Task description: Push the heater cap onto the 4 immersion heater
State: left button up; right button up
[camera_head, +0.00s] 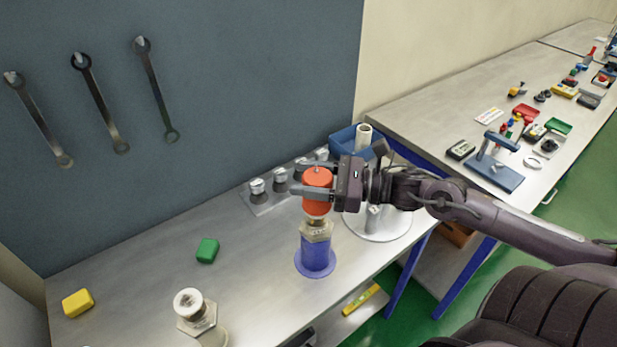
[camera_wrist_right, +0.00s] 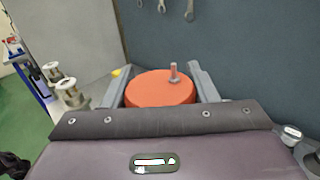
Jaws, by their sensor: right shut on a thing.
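The orange-red heater cap (camera_head: 317,203) is a short round cylinder with a small metal stud on top. My right gripper (camera_head: 316,186) is shut on it from the sides. In the right wrist view the cap (camera_wrist_right: 160,93) sits between the two grey fingers. Directly below it stands an immersion heater with a metal hex head (camera_head: 316,233) on a blue base (camera_head: 316,258). The cap looks upright and roughly over this head; I cannot tell if they touch. A second heater with a metal hex head and white top (camera_head: 196,312) stands uncapped at the front. My left gripper is out of view.
A metal rack with several silver-topped knobs (camera_head: 258,190) stands behind the cap. A green block (camera_head: 207,250) and a yellow block (camera_head: 77,303) lie on the bench left, with free room between.

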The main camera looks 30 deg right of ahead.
jog(key=shift+f+b, duration=3.25)
jog(key=shift+f, duration=0.3)
jog(key=o, duration=1)
jog(key=shift+o, duration=0.2)
jog(key=shift+s+d, duration=0.4)
jog(key=v, duration=0.6)
jog(key=shift+s+d, duration=0.25)
